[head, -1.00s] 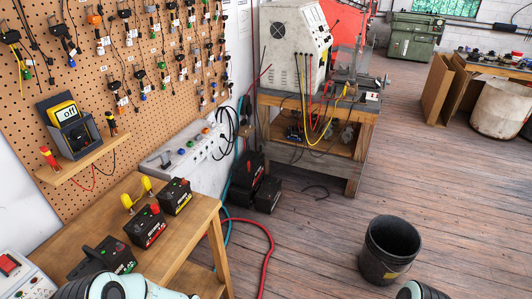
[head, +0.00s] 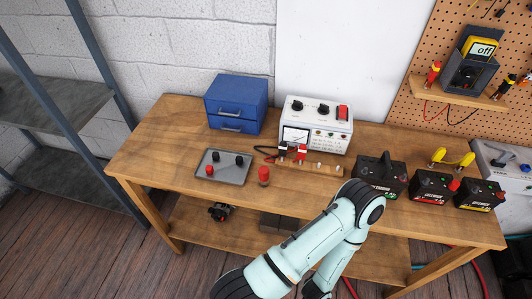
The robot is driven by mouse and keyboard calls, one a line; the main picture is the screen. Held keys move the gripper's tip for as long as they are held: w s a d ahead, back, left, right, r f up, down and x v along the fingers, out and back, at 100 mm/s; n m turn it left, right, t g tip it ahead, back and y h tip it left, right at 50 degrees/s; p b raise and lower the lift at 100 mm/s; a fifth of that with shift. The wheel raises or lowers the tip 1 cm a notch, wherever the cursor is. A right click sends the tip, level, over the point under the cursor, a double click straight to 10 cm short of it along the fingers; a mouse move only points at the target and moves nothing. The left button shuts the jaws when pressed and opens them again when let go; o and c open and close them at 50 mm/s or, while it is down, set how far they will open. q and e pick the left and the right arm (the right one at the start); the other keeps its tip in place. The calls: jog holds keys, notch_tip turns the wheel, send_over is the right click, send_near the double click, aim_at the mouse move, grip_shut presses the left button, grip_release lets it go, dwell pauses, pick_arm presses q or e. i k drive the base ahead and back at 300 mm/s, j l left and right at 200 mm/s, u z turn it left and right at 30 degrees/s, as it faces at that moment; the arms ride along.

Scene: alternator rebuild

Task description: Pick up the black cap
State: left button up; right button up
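Two small black caps lie on the grey tray, one toward its back left (head: 216,155) and one nearer its right side (head: 239,159). I cannot tell which is the task's cap. The grey tray (head: 222,174) rests on the left half of the wooden workbench (head: 160,145). A red cap (head: 209,171) lies on the tray's front left. A pale green arm of mine bends over the bench's front edge, right of the tray. Neither gripper shows in the head view.
A red knob-like piece (head: 263,174) stands right of the tray. Behind are a blue drawer box (head: 235,104) and a white meter unit (head: 317,123). Black batteries (head: 380,174) stand at the right. The bench's left end is clear. A metal shelf (head: 60,105) stands left.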

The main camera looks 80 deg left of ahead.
aim_at(239, 160)
jog(key=u, duration=0.45)
jog(key=k+u, duration=0.1)
jog(key=u, duration=0.35)
jog(key=j+u, duration=0.1)
jog(key=u, duration=0.35)
jog(key=k+j+u, duration=0.1)
jog(key=u, duration=0.8)
jog(key=j+u, duration=0.15)
jog(key=u, duration=0.3)
jog(key=j, duration=0.65)
jog(key=i+j, duration=0.1)
jog(key=j, duration=0.55)
